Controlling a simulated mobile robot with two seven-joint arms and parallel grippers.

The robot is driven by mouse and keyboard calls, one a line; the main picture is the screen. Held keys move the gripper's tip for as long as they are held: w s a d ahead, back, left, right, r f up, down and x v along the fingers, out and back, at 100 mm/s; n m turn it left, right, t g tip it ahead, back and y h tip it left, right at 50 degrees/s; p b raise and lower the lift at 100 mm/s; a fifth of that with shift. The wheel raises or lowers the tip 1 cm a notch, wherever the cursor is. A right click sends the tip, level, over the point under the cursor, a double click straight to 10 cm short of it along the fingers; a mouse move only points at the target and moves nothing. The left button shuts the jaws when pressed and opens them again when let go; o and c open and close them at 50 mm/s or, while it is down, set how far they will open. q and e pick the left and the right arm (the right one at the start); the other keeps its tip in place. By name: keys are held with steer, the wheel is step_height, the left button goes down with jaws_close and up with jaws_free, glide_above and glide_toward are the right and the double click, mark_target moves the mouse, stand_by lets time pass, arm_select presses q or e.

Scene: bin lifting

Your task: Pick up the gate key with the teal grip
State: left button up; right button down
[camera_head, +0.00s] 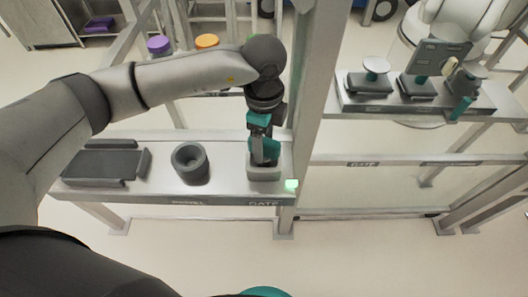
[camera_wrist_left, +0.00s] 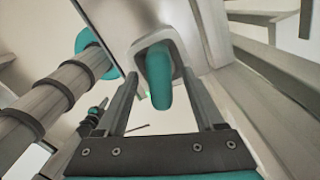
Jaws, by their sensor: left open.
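The teal grip of the gate key (camera_wrist_left: 158,78) stands up from a grey holder (camera_wrist_left: 139,48) in the left wrist view. In the head view the holder (camera_head: 264,174) sits at the right end of the near shelf, by the GATE label. My left gripper (camera_head: 264,152) is directly above it, pointing down. In the left wrist view its two fingers (camera_wrist_left: 160,84) are open, one on each side of the teal grip, with gaps visible. The gripper hides most of the key in the head view. My right gripper is not in view.
A dark grey cup (camera_head: 190,163) and a dark tray (camera_head: 103,165) stand left on the same shelf (camera_head: 225,180). A metal post (camera_head: 313,90) rises just right of the holder. Purple (camera_head: 159,45) and orange (camera_head: 206,41) lidded items are behind my arm. Another shelf (camera_head: 400,106) holds devices.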

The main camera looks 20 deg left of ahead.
arm_select(q)
jaws_close()
stand_by(0.4)
stand_by(0.9)
